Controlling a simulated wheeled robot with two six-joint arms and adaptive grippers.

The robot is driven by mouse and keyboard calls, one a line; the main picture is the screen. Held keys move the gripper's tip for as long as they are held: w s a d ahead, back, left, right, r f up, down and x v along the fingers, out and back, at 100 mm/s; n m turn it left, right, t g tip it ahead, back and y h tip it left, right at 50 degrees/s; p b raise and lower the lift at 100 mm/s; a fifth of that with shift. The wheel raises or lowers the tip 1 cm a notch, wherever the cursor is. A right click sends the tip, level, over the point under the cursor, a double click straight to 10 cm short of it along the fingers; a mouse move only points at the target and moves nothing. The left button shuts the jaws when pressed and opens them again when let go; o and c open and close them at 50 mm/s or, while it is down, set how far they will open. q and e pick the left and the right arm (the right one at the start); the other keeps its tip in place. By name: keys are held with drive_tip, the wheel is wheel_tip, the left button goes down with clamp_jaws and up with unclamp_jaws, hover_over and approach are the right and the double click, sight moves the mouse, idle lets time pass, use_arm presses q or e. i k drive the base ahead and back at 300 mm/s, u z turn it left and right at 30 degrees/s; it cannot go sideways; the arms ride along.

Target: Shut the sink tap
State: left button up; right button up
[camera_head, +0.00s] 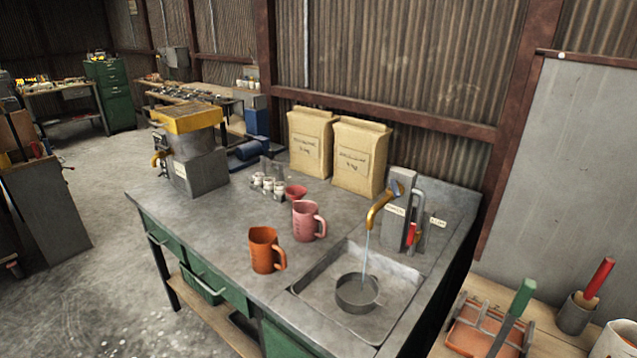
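The sink tap (380,205) is a brass spout on a grey metal block at the back of the counter. A thin stream of water (366,250) runs from its spout. A red handle (411,234) shows at the right of the spout, next to a grey pipe. The sink (400,283) is a square metal basin set into the counter. A round grey pan (357,292) sits in it under the stream. Neither of my grippers shows in the head view.
An orange jug (264,250) and a pink jug (306,220) stand left of the sink. Two paper sacks (357,157) stand behind. A wooden bench (555,345) with tools is at the lower right.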

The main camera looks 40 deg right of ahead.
sight(393, 185)
drive_tip(key=u, duration=0.1)
drive_tip(key=i, duration=1.05)
drive_tip(key=z, duration=1.45)
